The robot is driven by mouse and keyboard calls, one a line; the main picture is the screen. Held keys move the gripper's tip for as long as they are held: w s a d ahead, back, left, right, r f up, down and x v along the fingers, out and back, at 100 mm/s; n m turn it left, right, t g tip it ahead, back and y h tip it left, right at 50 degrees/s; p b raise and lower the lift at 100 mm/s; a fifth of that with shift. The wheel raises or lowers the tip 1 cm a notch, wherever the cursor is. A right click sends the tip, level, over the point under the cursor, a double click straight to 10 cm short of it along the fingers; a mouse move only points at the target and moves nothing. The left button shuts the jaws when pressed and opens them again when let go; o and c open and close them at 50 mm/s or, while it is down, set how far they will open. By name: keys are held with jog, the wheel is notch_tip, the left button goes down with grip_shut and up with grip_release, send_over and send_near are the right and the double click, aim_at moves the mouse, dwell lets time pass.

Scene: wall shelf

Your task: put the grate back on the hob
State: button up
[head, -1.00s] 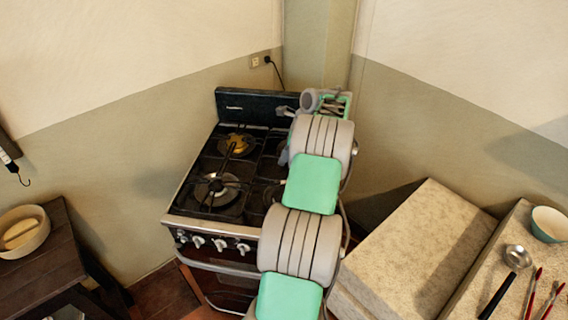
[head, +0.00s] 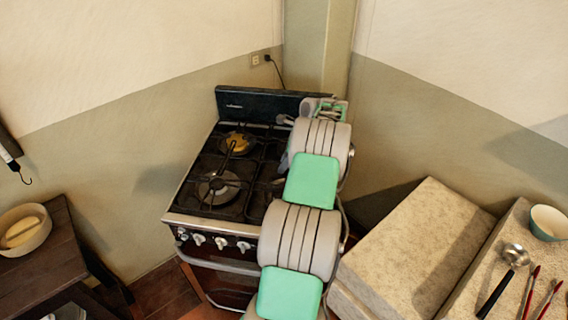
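The hob (head: 200,205) is the top of a dark stove in the corner. Black grate bars (head: 236,158) lie over its left burners; a brass-coloured burner (head: 238,141) shows at the back left and a grey one at the front left (head: 218,188). My arm crosses the right side of the hob and hides most of the right burners. I cannot make out a separate loose grate. My wrist is above the back right of the hob; my gripper's fingertips are hidden behind the arm, so what they hold does not show.
The stove's black back panel (head: 262,104) stands behind the hob, and knobs (head: 198,240) line its front. A pale stone block (head: 415,245) stands to the right, with a ladle (head: 514,256) and a bowl (head: 549,222) beyond. A dark table (head: 62,245) with a bowl (head: 22,229) is at left.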

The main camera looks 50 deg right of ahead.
jog(key=p+v, duration=0.3)
jog(key=v, duration=0.9)
jog(key=w+a+r+n, duration=0.4)
jog(key=a, duration=0.4)
jog(key=w+a+r+n, duration=0.4)
jog(key=a, duration=0.5)
jog(key=w+a+r+n, duration=0.4)
jog(key=w+a, duration=0.1)
jog(key=a, duration=0.3)
jog(key=s+a+r+n+h, duration=0.15)
jog(key=a+n, duration=0.25)
jog(key=a, duration=0.4)
jog(key=s+a+r+n, duration=0.1)
jog(key=s+a+n, duration=0.2)
jog(key=a+n, duration=0.35)
jog(key=s+a+f+n+t, duration=0.1)
jog(key=s+a+f+n, duration=0.2)
jog(key=s+a+n, duration=0.5)
jog(key=s+a, duration=0.2)
jog(key=shift+s+f, duration=0.3)
jog(key=shift+f, duration=0.1)
jog(key=shift+s+a+h, duration=0.1)
jog(key=shift+h, duration=0.15)
